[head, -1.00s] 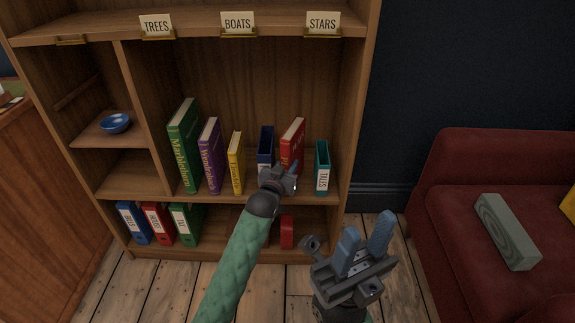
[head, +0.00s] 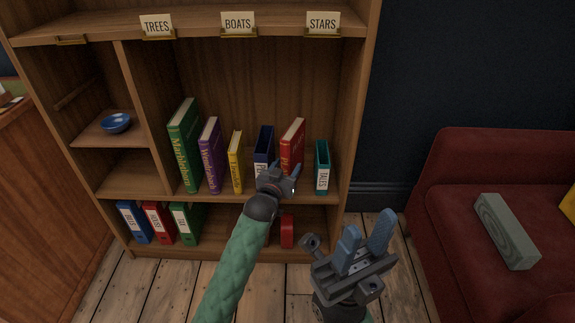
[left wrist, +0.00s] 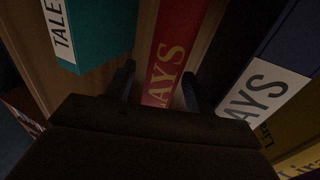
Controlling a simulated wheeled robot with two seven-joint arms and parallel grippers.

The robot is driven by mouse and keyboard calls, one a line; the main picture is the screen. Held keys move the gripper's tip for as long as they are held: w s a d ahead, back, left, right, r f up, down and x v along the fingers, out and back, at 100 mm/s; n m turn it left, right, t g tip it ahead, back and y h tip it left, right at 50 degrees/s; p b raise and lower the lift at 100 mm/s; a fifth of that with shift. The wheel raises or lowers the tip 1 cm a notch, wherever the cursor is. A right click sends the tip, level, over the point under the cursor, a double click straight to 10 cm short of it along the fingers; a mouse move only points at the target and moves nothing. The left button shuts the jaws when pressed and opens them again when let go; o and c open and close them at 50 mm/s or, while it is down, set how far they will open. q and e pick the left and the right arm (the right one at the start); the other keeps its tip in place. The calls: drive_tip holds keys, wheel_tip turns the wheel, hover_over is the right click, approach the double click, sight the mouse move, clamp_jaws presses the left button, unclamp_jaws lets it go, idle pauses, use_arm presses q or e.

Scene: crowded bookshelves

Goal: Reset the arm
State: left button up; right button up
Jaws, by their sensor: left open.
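My left gripper (head: 287,172) is open and empty in front of the middle shelf, just before the red book (head: 292,142). In the left wrist view the red book's spine (left wrist: 164,50) shows between the two spread fingers (left wrist: 158,88), beyond their tips. My right gripper (head: 367,230) points up at the lower right of the head view, over the floor beside the bookcase. Its two blue fingers stand apart with nothing between them.
A navy binder (head: 263,145) stands left of the red book and a teal binder (head: 322,165) right of it. The bookcase (head: 350,120) ends beside a red sofa (head: 460,170) carrying a grey-green block (head: 505,230). Open floor lies in front.

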use_arm(q)
drive_tip(key=p+v, duration=0.1)
drive_tip(key=v, duration=0.5)
drive_tip(key=shift+s, duration=0.25)
drive_tip(key=shift+r, duration=0.15)
